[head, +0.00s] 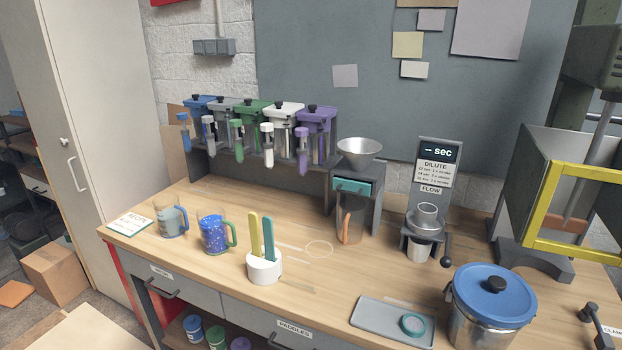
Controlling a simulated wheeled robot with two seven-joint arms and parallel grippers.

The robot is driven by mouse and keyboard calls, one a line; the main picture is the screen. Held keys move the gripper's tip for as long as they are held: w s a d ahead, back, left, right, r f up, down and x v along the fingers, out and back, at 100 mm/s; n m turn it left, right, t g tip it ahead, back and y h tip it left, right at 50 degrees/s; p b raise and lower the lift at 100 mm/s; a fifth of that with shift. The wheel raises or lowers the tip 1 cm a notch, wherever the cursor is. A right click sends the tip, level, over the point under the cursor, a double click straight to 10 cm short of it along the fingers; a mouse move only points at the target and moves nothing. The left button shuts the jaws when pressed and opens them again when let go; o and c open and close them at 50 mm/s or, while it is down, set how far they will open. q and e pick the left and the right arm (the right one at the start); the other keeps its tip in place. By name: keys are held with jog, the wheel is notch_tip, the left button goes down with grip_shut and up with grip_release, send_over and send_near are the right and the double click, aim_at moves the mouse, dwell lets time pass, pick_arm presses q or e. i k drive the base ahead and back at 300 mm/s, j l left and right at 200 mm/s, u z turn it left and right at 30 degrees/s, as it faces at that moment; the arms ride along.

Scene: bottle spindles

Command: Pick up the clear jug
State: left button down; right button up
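Two see-through jugs stand upright on the left part of the wooden bench top. The left jug (170,223) is clear, with a grey-blue handle on its right side; it looks mostly empty, though its contents are hard to tell. The other jug (213,235) has a green handle on its right side and holds something deep blue with light specks. The two stand close together, with a small gap. Neither of my grippers is in view.
A white holder (264,268) with yellow and teal paddles stands right of the jugs. A card (132,223) lies left of them. Behind is a rack of coloured dispensers (316,122). A blue-lidded pot (492,296) and grey tray (392,322) stand at front right.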

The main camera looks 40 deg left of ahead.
aim_at(213, 223)
jog(key=u, duration=1.8)
